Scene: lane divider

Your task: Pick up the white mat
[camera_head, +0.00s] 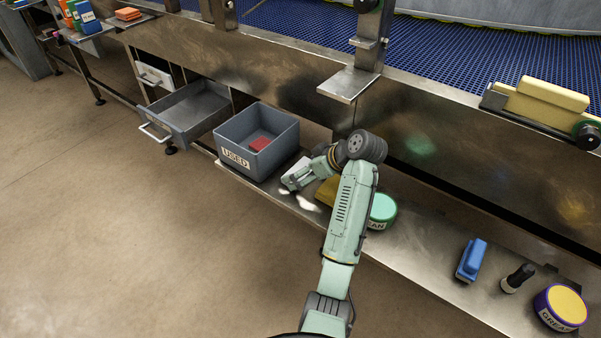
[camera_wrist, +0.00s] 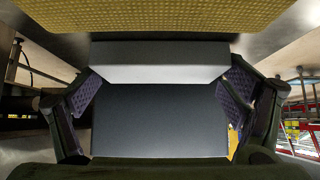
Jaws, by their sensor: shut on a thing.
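The white mat (camera_wrist: 160,62) is between the two fingers of my gripper (camera_wrist: 161,95) in the wrist view. Its near face looks dark grey in shadow, and its upper strip is pale. The purple finger pads press on its left and right sides. In the head view my gripper (camera_head: 292,183) is low over the steel ledge, right of the grey USED bin. Small white patches (camera_head: 308,203) show beside it there; my arm hides most of the rest.
A yellow textured block (camera_wrist: 160,14) lies close beyond the mat. The USED bin (camera_head: 238,160) holds a red piece (camera_head: 260,143). A green-lidded tub (camera_head: 383,207), blue brush (camera_head: 471,260), black-topped bottle (camera_head: 517,278) and GREASE tub (camera_head: 562,305) stand along the ledge (camera_head: 430,245).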

